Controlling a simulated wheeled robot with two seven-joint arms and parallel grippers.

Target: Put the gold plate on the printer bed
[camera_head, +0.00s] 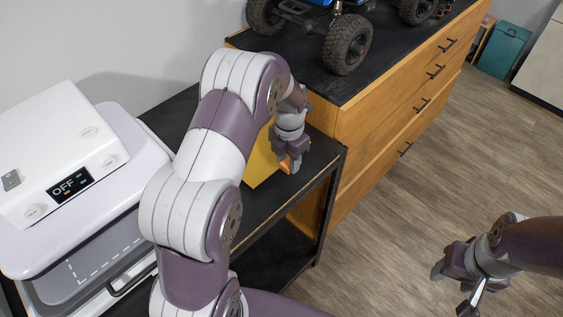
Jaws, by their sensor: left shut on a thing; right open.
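The gold plate (261,163) is a yellow-gold piece on the black shelf top, partly hidden behind my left arm. My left gripper (291,163) reaches down at its right side and is shut on it, with an orange-gold bit showing at the fingertips. I cannot tell whether the plate is lifted off the shelf. The printer bed (112,250) is a grey surface with a dashed white outline under the white printer's raised lid at the left; my arm hides its right part. My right gripper (452,291) is open and empty over the floor at the lower right.
The white printer (60,150) has a small display reading OFF. A wooden drawer cabinet (400,110) with a black top stands behind the shelf and carries a blue crawler (346,40) with big tyres. A teal bin (503,50) stands far right. The wooden floor is clear.

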